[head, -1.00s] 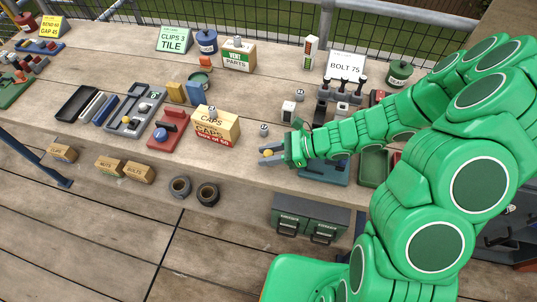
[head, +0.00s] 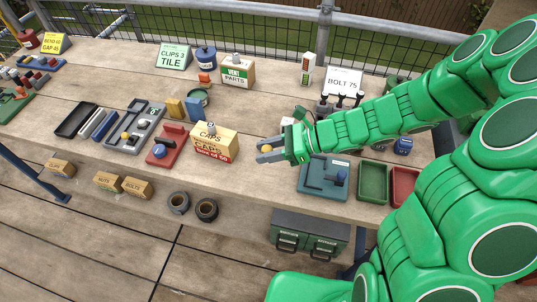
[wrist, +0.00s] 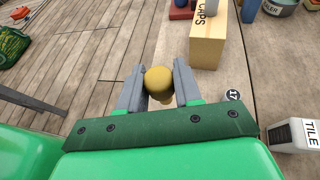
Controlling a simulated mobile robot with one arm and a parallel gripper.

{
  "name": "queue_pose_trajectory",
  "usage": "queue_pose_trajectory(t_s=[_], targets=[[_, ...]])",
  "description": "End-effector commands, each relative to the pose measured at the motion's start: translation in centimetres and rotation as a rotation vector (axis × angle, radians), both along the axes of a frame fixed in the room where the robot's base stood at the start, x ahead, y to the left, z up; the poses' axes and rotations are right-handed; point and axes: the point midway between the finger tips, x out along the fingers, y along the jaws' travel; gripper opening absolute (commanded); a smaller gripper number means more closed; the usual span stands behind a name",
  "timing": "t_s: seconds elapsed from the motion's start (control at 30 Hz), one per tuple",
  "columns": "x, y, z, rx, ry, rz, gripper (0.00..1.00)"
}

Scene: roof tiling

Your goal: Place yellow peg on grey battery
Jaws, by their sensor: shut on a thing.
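My gripper (head: 270,151) is shut on the yellow peg (head: 266,149), whose round head shows between the grey fingers. The wrist view shows the peg (wrist: 158,82) held between both fingertips, with a narrower part below the head. The gripper is above the front part of the bench, right of the yellow CAPS box (head: 214,144). A small grey cylinder (head: 211,128) stands on that box and another (head: 236,57) on the VENT PARTS box. I cannot tell which thing is the grey battery.
A blue-grey fixture (head: 322,182) lies right of the gripper, beside a green tray (head: 373,184) and a red tray (head: 404,186). A red fixture (head: 170,143) is left of the CAPS box. A white TILE block (wrist: 293,134) is close by in the wrist view.

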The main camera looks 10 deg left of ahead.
Motion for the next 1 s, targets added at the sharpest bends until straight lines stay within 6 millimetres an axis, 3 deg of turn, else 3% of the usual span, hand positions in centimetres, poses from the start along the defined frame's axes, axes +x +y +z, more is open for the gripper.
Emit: queue_pose_trajectory(t_s=[0.3,0.47,1.0], targets=[[0.1,-0.2,0.5,0.0,0.002,-0.004,0.06],[0.9,-1.4,0.9,0.0,0.002,-0.042,0.06],[5.4,-10.9,3.6,-0.003,0.003,-0.312,0.06]])
